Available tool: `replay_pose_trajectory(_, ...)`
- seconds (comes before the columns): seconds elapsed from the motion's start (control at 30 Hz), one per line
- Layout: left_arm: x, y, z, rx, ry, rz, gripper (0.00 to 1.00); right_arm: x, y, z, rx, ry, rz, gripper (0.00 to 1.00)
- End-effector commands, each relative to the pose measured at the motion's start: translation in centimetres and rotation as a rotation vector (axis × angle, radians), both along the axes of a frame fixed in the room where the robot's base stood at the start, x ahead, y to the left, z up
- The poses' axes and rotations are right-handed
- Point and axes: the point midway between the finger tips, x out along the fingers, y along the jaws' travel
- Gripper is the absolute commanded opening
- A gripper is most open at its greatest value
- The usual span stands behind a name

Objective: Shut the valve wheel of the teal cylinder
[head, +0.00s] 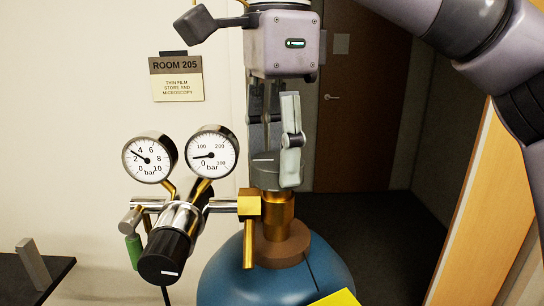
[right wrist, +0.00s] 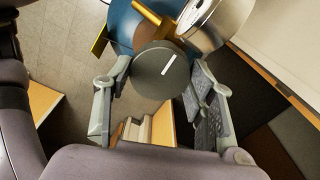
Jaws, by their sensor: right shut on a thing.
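The teal-blue cylinder (head: 235,275) stands at the bottom middle of the head view, with a brass valve (head: 278,210) on its neck. The grey valve wheel (head: 263,172) sits on top of the valve. My right gripper (head: 274,165) comes down from above with its fingers on both sides of the wheel, shut on it. In the right wrist view the wheel (right wrist: 160,72) is a dark round disc with a white line mark, between the two fingers. Part of the wheel is hidden by the fingers in the head view. My left gripper is not in view.
A regulator (head: 170,245) with two round gauges, the left one (head: 149,158) and the right one (head: 212,153), juts out left of the valve, close to my right gripper. A dark table (head: 40,285) is at lower left. A door (head: 355,110) stands behind.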

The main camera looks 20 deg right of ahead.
Motion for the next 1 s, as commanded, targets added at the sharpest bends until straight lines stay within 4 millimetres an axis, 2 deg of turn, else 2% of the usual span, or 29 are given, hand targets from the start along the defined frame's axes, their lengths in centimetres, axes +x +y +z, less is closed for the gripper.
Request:
replay_pose_trajectory(0.53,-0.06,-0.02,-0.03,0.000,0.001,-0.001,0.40,0.06,0.07,-0.11,-0.003,0.001,-0.756,0.06)
replay_pose_trajectory(0.6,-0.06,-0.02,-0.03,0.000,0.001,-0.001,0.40,0.06,0.07,-0.12,-0.003,0.001,-0.803,0.06)
replay_pose_trajectory(0.83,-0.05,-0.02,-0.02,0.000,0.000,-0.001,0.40,0.05,0.08,-0.13,-0.003,0.002,-0.804,0.06)
replay_pose_trajectory(0.87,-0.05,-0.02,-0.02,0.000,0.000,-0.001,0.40,0.05,0.08,-0.14,-0.003,0.002,-0.804,0.51)
replay_pose_trajectory(1.0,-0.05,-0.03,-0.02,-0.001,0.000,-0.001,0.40,0.06,0.08,-0.11,-0.003,0.002,-0.803,0.60)
